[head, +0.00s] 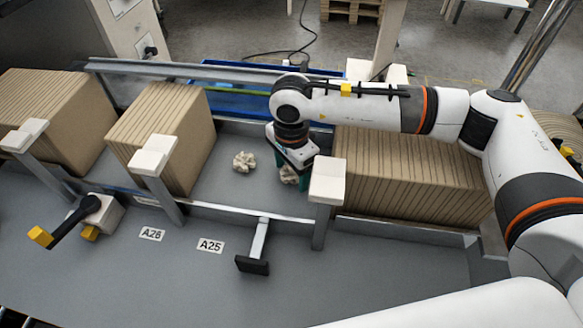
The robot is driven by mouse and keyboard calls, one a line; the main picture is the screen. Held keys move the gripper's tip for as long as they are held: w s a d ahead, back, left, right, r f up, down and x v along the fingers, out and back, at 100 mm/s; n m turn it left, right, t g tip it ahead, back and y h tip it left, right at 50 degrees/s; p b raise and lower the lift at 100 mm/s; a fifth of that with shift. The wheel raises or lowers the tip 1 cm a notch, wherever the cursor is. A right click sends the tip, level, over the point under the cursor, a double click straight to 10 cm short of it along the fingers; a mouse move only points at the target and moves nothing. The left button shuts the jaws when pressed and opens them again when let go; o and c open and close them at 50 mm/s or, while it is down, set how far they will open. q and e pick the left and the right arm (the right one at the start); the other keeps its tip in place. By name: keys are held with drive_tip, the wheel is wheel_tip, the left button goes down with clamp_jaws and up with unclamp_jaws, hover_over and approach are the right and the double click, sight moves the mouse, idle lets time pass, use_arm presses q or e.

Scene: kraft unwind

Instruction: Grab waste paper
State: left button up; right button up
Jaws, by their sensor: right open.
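A crumpled cream ball of waste paper (244,162) lies on the grey surface in the bay between two stacks of brown board. A second crumpled piece of waste paper (289,175) lies to its right, partly hidden by my right gripper. My right gripper (297,180) points down over this second piece, with its green fingers at the paper. The fingers are open, and their tips are partly hidden behind a white-capped post. I cannot tell whether they touch the paper. My left gripper is not in view.
Brown board stacks (168,128) and (405,175) flank the bay. White-capped posts (328,182) and (153,156) stand along its front edge. A blue tray (225,103) lies behind a metal rail. A black-footed lever (253,264) and a yellow-ended handle (42,237) stick out in front.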

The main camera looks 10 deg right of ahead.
drive_tip(key=c, duration=1)
